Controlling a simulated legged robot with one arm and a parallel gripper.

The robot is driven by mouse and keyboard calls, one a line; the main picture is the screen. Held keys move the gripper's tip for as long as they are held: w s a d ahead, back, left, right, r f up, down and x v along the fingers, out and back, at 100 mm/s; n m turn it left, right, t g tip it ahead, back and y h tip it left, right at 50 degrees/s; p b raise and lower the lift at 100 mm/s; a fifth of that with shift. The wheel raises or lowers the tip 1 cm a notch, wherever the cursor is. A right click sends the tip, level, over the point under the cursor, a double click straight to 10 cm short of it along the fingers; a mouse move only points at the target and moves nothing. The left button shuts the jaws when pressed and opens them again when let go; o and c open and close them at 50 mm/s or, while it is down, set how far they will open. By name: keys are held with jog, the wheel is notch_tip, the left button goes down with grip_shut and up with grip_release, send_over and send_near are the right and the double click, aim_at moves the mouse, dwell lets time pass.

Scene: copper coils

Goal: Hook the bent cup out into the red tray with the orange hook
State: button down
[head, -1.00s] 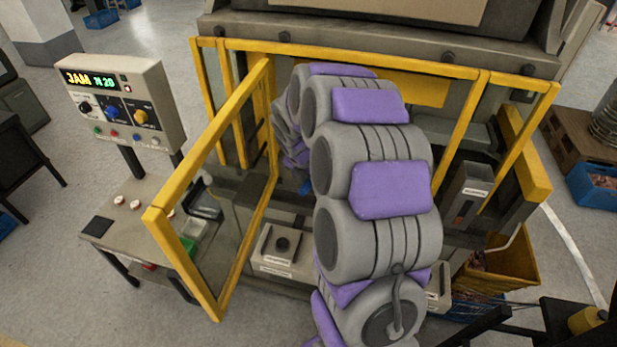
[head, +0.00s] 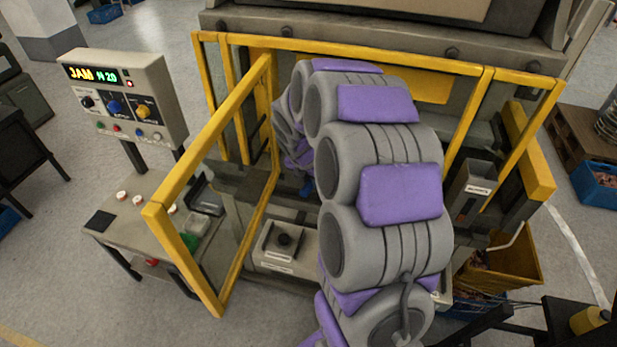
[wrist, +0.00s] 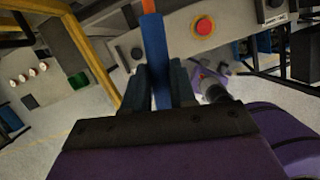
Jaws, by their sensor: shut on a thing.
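In the wrist view my gripper (wrist: 157,72) is shut on a straight blue bar with an orange end (wrist: 149,6), which I take to be the orange hook's handle (wrist: 156,48). The bar points away from the wrist, and the hook's far end is out of frame. In the head view my arm reaches through the yellow-framed opening of the machine and hides most of the gripper; a small blue part (head: 306,186) shows beside it. I cannot make out the bent cup or the red tray in either view.
An open yellow-framed door (head: 215,190) stands left of my arm. A control box (head: 120,95) reading JAM stands over a side table (head: 130,225). A yellow bin (head: 505,262) is at the right. The wrist view shows a red button (wrist: 204,27) on a grey panel.

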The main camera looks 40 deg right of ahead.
jog(key=shift+s+d+f, duration=0.1)
jog(key=shift+s+d, duration=0.15)
jog(key=shift+d, duration=0.25)
jog(key=shift+s, duration=0.2)
jog(key=shift+s+a, duration=0.2)
jog(key=shift+a, duration=1.1)
jog(key=shift+d, duration=0.95)
jog(key=shift+w+a+r, duration=0.1)
jog(key=shift+a+r, duration=0.1)
jog(key=shift+a, duration=0.6)
jog(key=shift+w+d+r+p, duration=0.2)
jog(key=shift+d+p, duration=0.15)
jog(key=shift+d, duration=0.25)
jog(key=shift+w+d+r+p, duration=0.15)
jog(key=shift+d+p, duration=0.15)
jog(key=shift+d, duration=0.25)
jog(key=shift+w+a+r, duration=0.1)
jog(key=shift+a+r, duration=0.1)
jog(key=shift+a, duration=0.25)
jog(key=shift+d, duration=0.1)
